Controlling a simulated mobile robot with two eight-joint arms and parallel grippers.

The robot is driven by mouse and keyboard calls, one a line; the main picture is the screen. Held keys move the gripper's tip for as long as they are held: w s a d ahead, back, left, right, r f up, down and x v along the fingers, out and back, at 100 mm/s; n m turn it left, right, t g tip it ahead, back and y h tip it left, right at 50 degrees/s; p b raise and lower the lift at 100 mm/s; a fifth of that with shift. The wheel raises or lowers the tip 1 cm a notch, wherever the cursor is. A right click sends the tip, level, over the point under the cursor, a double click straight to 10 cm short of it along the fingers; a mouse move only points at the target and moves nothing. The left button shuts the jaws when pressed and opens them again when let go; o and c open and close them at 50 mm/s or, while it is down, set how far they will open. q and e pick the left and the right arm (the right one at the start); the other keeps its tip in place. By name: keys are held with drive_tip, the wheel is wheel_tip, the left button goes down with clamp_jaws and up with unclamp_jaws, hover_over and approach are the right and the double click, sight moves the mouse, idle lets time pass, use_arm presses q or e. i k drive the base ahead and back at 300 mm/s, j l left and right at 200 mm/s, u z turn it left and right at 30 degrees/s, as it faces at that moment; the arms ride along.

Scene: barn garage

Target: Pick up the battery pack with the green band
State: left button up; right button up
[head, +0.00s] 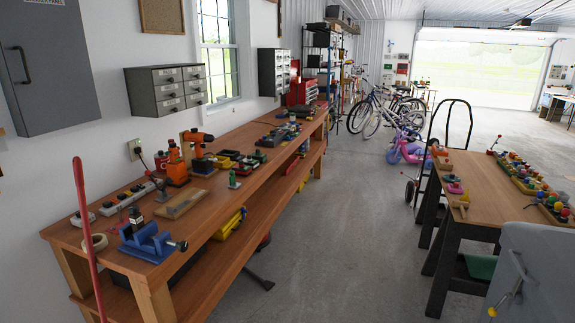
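I cannot single out a battery pack with a green band at this distance. Small dark items, some with green parts, stand among the tools on the long wooden workbench (215,200) at the left. One small green item (233,180) stands near the bench's front edge. A group of dark and green items (258,157) lies farther back on it. Neither of my grippers shows in the head view.
A blue vise (148,243) and an orange drill (178,165) are on the bench. A red pole (86,230) stands in front. A concrete aisle (330,240) is open between the bench and a sawhorse table (485,190). A grey bin (540,270) is at right.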

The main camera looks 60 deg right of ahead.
sight(257, 156)
drive_tip(key=z, duration=1.7)
